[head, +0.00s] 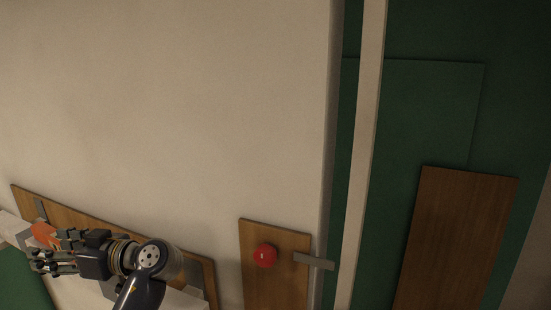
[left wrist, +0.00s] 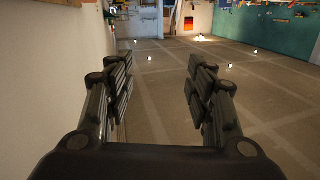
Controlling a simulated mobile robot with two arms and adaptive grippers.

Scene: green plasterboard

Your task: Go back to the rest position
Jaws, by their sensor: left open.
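My left gripper (head: 45,252) is at the lower left of the head view, its fingers pointing left. My right gripper is in neither view.
A red knob (head: 265,256) sits on a wooden panel (head: 285,290) against the pale wall (head: 180,90). A long wooden board (head: 75,218) runs behind my left arm. Green board (head: 430,100) lies right. The concrete floor (left wrist: 165,125) looks open.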

